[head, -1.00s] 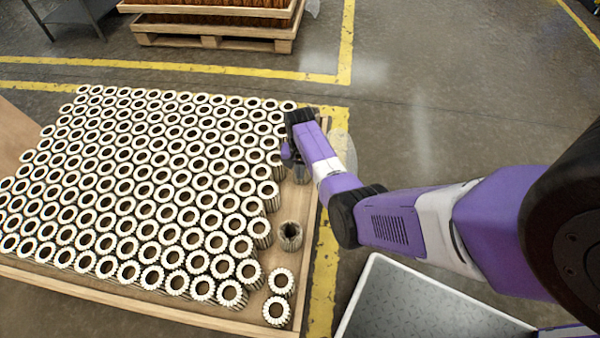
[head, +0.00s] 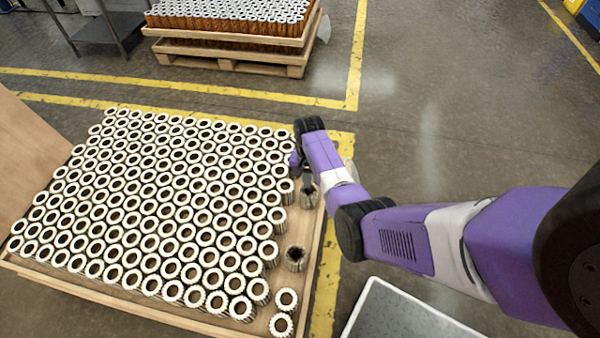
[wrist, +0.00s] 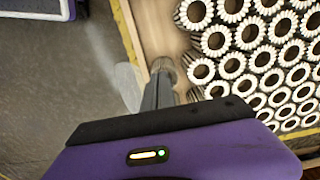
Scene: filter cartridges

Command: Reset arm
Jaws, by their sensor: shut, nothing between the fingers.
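Rows of white-topped filter cartridges (head: 175,200) stand upright, packed in a shallow wooden tray (head: 318,262). My gripper (head: 308,186) is over the tray's right edge, fingers pointing down. It is shut and holds nothing.
A grey bin with a white rim (head: 372,283) stands on the floor right of the tray. A pallet of more cartridges (head: 228,65) is at the back, beside a grey table (head: 100,30).

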